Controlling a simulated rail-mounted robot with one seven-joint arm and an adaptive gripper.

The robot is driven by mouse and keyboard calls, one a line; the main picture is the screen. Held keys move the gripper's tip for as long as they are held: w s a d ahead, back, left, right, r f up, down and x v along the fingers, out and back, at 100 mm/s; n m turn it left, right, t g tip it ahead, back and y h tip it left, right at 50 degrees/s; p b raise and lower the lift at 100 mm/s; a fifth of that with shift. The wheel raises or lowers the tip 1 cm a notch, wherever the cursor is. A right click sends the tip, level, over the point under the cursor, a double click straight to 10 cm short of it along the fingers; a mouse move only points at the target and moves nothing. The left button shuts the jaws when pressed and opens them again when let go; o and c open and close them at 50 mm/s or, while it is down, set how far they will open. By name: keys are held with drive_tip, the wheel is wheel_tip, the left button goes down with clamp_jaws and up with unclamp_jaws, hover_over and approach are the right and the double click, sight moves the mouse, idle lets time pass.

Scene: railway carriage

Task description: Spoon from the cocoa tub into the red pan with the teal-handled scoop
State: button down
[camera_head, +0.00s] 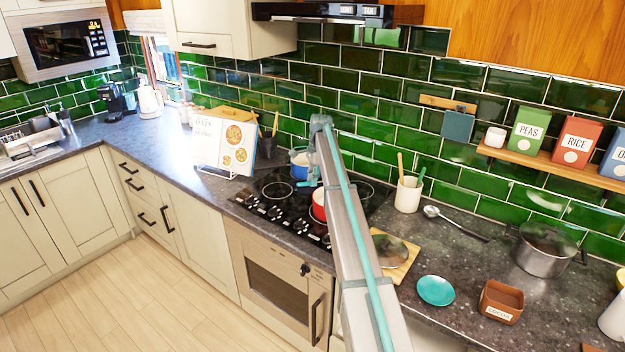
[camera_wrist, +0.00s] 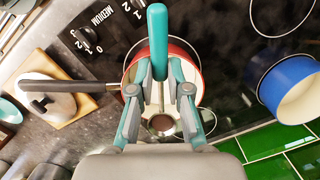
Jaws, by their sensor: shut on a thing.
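My gripper (camera_wrist: 161,82) is shut on the teal-handled scoop (camera_wrist: 157,42). In the head view the red pan (camera_head: 318,212) is partly hidden by my arm, and my gripper is mostly hidden too. The brown cocoa tub (camera_head: 501,302) stands open on the counter at the lower right, away from my gripper. Whether the scoop touches the pan cannot be told.
A blue pot (camera_head: 300,171) stands on the hob behind the red pan. A lid lies on a wooden board (camera_head: 405,262) beside the hob. A teal dish (camera_head: 435,291), a utensil crock (camera_head: 408,195), a ladle (camera_head: 445,220) and a lidded pot (camera_head: 544,258) stand further right.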

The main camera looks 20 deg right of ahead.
drive_tip(key=shift+f+b, duration=0.5)
drive_tip(key=shift+f, duration=0.85)
drive_tip(key=shift+s+f+t+b, duration=0.15)
drive_tip(key=shift+t+b, duration=0.25)
drive_tip(key=shift+b, duration=0.15)
drive_tip(key=shift+s+t+b, duration=0.15)
drive_tip(key=shift+t+b, duration=0.35)
drive_tip(key=shift+b, duration=0.15)
drive_tip(key=t+b, duration=0.2)
drive_tip(key=b, duration=0.2)
drive_tip(key=t+b, duration=0.3)
drive_tip(key=b, duration=0.1)
drive_tip(key=s+t+b, duration=0.1)
drive_tip(key=t+b, duration=0.2)
drive_tip(key=b, duration=0.1)
drive_tip(key=shift+f+m, duration=0.3)
drive_tip(key=shift+m, duration=0.1)
drive_tip(key=shift+t+b, duration=0.5)
drive_tip(key=shift+b, duration=0.6)
drive_tip(key=t+b, duration=0.1)
drive_tip(key=b, duration=0.3)
drive_tip(key=t+b, duration=0.2)
drive_tip(key=b, duration=0.2)
drive_tip(key=shift+s+f, duration=0.15)
drive_tip(key=shift+f, duration=0.15)
